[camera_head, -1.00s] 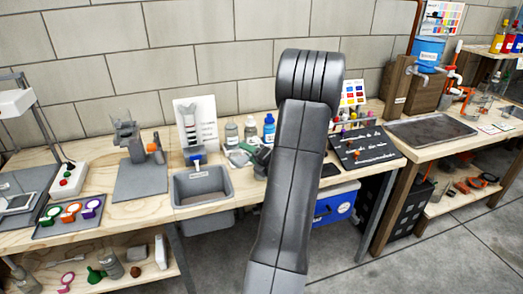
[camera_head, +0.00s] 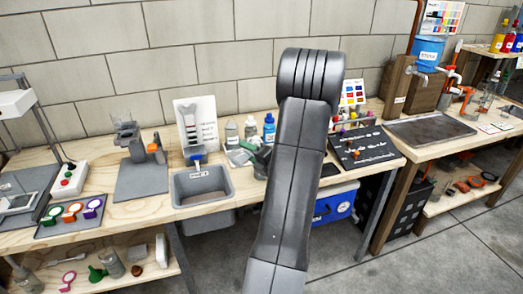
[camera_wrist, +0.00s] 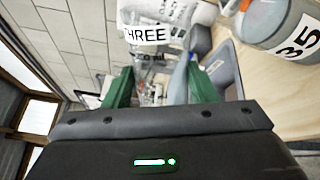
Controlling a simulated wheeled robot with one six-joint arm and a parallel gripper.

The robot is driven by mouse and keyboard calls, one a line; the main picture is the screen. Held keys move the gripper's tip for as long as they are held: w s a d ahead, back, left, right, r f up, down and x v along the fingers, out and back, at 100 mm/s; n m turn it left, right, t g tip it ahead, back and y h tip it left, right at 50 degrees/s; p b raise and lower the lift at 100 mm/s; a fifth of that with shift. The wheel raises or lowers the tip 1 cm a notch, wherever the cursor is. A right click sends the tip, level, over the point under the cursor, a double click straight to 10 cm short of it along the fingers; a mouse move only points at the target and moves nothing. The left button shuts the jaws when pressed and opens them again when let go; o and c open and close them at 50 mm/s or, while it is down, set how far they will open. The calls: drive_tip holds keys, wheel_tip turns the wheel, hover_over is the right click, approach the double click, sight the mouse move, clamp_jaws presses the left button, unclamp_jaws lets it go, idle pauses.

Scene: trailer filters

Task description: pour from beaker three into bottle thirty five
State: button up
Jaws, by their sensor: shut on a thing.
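My gripper (camera_wrist: 163,88) has green fingers and is shut on beaker three (camera_wrist: 145,36), a clear beaker with a "THREE" label at the top of the wrist view. Bottle thirty five (camera_wrist: 272,24), a pale bottle with a "35" label, is at the upper right of the wrist view, apart from the beaker there. Its label lies at a different angle from the beaker's label, so the two look tilted relative to each other. Whether the beaker holds liquid is unclear. In the head view my arm hides most of the gripper, and I cannot make out the beaker.
In the head view, two grey bottles (camera_head: 231,133) and a blue bottle (camera_head: 269,129) stand at the back of the wooden bench. A grey basin (camera_head: 205,187) is left of my arm. A dark pegboard tray (camera_head: 374,158) is to the right.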

drive_tip(key=shift+w+d+r+m+p, duration=0.2)
drive_tip(key=shift+r+m+p, duration=0.35)
drive_tip(key=shift+p, duration=1)
drive_tip(key=shift+w+d+r+m+p, duration=0.15)
drive_tip(key=shift+r+m+p, duration=0.2)
drive_tip(key=shift+m+p, duration=0.8)
idle(1.1)
drive_tip(key=shift+n+p, duration=0.3)
drive_tip(key=shift+n, duration=0.1)
